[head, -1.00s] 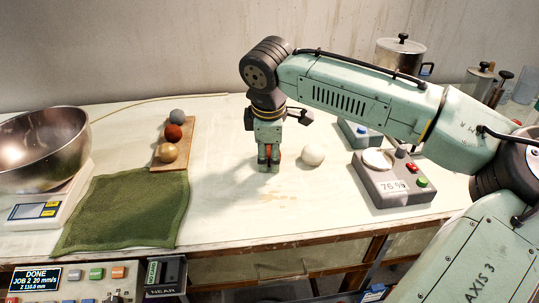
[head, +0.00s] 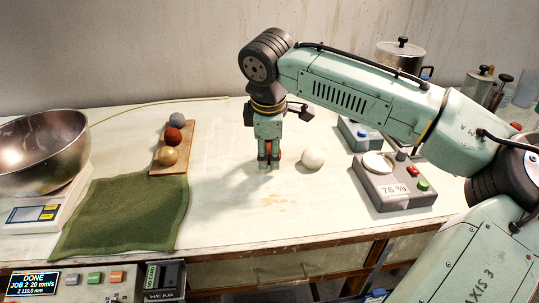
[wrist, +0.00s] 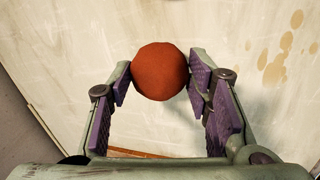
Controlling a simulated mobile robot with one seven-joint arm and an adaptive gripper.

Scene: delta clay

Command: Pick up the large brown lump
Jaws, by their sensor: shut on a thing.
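A round reddish-brown lump (wrist: 159,71) sits between the purple pads of my gripper in the wrist view, with both fingertips against its sides. In the head view my gripper (head: 268,160) points straight down at the middle of the table, shut on this lump. The fingers mostly hide the lump there, with only a little red showing. I cannot tell whether it is clear of the tabletop.
A white ball (head: 313,159) lies just right of my gripper. A wooden board (head: 158,165) at left holds grey, rust-red and tan balls. A green cloth (head: 120,212), a scale with a metal bowl (head: 45,150) and a grey device reading 76 % (head: 393,188) stand around.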

